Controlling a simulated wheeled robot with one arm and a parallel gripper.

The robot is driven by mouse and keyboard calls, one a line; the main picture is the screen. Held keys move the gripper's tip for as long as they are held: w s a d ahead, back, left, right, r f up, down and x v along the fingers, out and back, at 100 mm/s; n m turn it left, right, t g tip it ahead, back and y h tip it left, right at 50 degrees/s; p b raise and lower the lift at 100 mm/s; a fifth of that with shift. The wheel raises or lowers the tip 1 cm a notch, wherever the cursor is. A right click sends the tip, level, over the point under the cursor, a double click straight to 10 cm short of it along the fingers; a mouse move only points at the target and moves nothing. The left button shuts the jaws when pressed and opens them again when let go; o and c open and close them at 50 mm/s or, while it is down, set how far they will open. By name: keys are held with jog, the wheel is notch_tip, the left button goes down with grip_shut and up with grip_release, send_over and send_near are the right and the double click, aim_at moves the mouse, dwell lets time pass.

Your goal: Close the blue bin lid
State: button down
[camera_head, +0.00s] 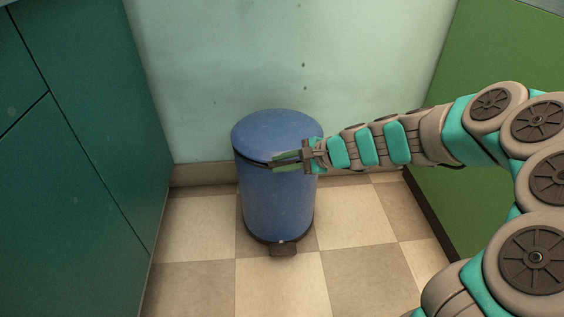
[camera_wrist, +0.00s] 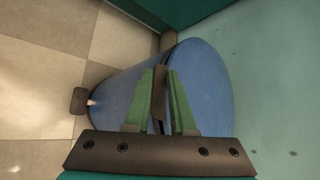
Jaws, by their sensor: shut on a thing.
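The blue bin (camera_head: 278,205) stands upright on the floor against the back wall. Its blue lid (camera_head: 272,128) lies nearly flat on top, above a dark band at the rim. In the wrist view the lid (camera_wrist: 208,85) is at right and the bin body (camera_wrist: 120,97) at left. My gripper (camera_head: 271,161) reaches in from the right to the front of the rim. In the wrist view my gripper (camera_wrist: 162,72) has its green fingers on either side of a dark piece at the lid's rim, shut on it. The fingers hide part of the rim.
A black pedal (camera_head: 284,249) sticks out at the bin's front base. Teal cabinets (camera_head: 80,130) stand at left and a green panel (camera_head: 490,60) at right. The checkered floor (camera_head: 345,220) around the bin is clear.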

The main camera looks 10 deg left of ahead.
jog(key=c, duration=1)
grip_release()
jog(key=shift+w, duration=0.1)
jog(key=shift+d, duration=0.1)
jog(key=p+v, duration=0.1)
jog(key=v, duration=0.6)
jog(key=shift+d+r, duration=0.2)
jog(key=shift+r, duration=0.05)
jog(key=shift+s, duration=0.2)
jog(key=s+r+n+g+h+p, duration=0.2)
jog(key=s+r+n+p, duration=0.25)
jog(key=s, duration=0.45)
jog(key=s+d+r+n+g+h+p, duration=0.1)
jog(key=s+d+r+n+h+p, duration=0.1)
jog(key=s+d, duration=0.4)
jog(key=s+d+r+n+g+h+p, duration=0.1)
jog(key=s+d+r+n+h+p, duration=0.1)
jog(key=s+d, duration=0.4)
jog(key=s+d+r+n+g+h+p, duration=0.1)
jog(key=s+d+r+n+h+p, duration=0.1)
jog(key=s+d, duration=0.4)
jog(key=shift+s+r+n+h+p, duration=0.1)
jog(key=shift+s+n+h+p, duration=0.45)
jog(key=shift+s, duration=0.9)
jog(key=shift+s+n+h+p, duration=0.1)
jog(key=shift+s+h+p, duration=0.25)
jog(key=shift+s+h, duration=0.8)
